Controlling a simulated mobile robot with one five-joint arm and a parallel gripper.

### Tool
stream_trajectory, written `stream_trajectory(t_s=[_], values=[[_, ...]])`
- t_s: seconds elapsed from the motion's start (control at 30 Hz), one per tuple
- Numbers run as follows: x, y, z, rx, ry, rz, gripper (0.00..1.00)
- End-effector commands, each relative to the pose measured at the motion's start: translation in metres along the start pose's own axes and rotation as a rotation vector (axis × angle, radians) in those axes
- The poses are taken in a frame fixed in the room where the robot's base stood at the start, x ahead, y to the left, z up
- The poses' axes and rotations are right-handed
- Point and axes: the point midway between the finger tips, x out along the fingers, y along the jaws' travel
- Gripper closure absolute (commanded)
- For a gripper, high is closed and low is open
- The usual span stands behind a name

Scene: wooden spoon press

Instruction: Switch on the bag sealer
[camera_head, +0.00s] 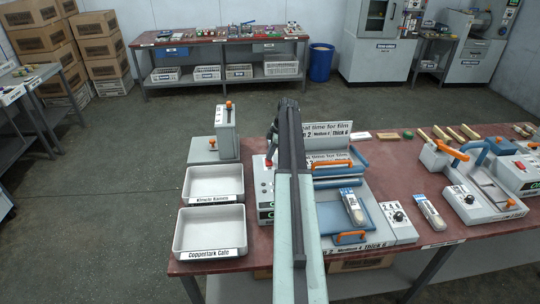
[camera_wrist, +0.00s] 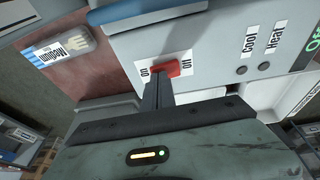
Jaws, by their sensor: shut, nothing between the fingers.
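The bag sealer (camera_head: 266,204) stands on the red-brown bench, with a pale control panel on its left and a blue bed on its right. In the wrist view its panel (camera_wrist: 209,50) carries a red switch (camera_wrist: 166,69) on a white label, with lettering on both sides. Two small dark lamps marked Cool and Heat sit beside it, and part of a green display shows at the edge. My gripper (camera_wrist: 158,82) is shut and empty, its tips right at the switch; I cannot tell whether they touch. The tips partly hide the switch. The switch's position is unclear.
Two white trays (camera_head: 211,185) and a grey press with an orange knob (camera_head: 228,104) stand left of the sealer. A dial box (camera_head: 398,220) and packed utensils (camera_head: 352,208) lie to the right. A sign (camera_head: 338,128) stands behind. My arm hides the sealer's middle.

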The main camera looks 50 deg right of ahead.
Motion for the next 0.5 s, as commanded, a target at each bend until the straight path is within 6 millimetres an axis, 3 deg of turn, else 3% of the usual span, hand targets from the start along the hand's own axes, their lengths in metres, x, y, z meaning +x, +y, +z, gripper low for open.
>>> stream_trajectory(t_s=[0.17, 0.5], values=[[0.0094, 0.0039, 0.0027, 0.000, 0.000, 0.000, 1.00], [0.0052, -0.0002, 0.0013, -0.001, -0.001, -0.002, 1.00]])
